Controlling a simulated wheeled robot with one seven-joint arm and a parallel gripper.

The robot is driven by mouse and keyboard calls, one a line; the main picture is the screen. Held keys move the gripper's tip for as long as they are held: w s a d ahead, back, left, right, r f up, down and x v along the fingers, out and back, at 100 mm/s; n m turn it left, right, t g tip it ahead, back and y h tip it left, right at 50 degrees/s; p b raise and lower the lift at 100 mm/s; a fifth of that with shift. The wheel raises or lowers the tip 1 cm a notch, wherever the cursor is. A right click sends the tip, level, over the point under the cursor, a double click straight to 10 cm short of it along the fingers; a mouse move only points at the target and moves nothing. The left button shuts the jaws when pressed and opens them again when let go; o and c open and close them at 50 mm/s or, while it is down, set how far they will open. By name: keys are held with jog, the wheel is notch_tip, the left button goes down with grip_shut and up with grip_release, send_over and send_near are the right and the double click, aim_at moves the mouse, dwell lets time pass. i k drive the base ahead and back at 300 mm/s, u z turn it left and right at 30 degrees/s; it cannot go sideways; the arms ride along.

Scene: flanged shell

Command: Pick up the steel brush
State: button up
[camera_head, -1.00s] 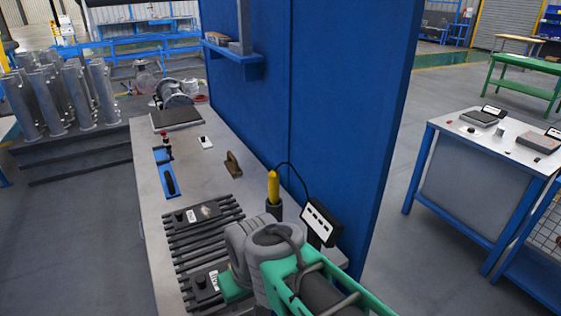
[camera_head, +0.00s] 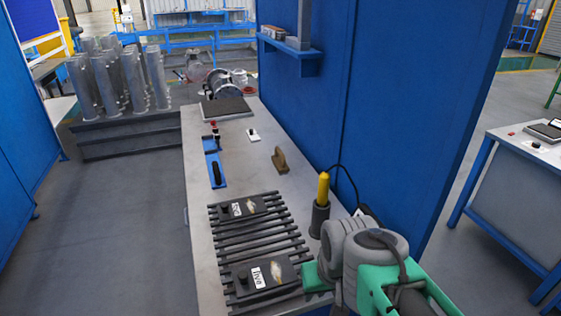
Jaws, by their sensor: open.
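A small brown, wood-coloured piece (camera_head: 280,160) lies on the grey workbench (camera_head: 240,155), near the blue wall. It may be the steel brush, but I cannot make out any bristles. It stands apart from the things around it. My green and grey arm is at the lower right, over the bench's near right side. The jaws of my gripper do not show, and my arm hides part of the bench there.
A slatted black rack (camera_head: 262,237) with labelled dark blocks fills the near bench. A yellow-handled tool (camera_head: 323,187) stands in a dark holder. A blue tray (camera_head: 214,168) lies farther left. The blue wall (camera_head: 380,110) borders the bench's right. Floor left of the bench is clear.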

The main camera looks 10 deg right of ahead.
aim_at(279, 160)
jog(key=u, duration=0.1)
jog(key=k, duration=0.2)
jog(key=u, duration=1.05)
jog(key=k, duration=1.15)
jog(key=u, duration=0.75)
jog(key=i, duration=2.05)
jog(key=z, duration=0.6)
jog(key=i, duration=2.4)
jog(key=z, duration=2.05)
jog(key=i, duration=1.25)
jog(key=z, duration=1.05)
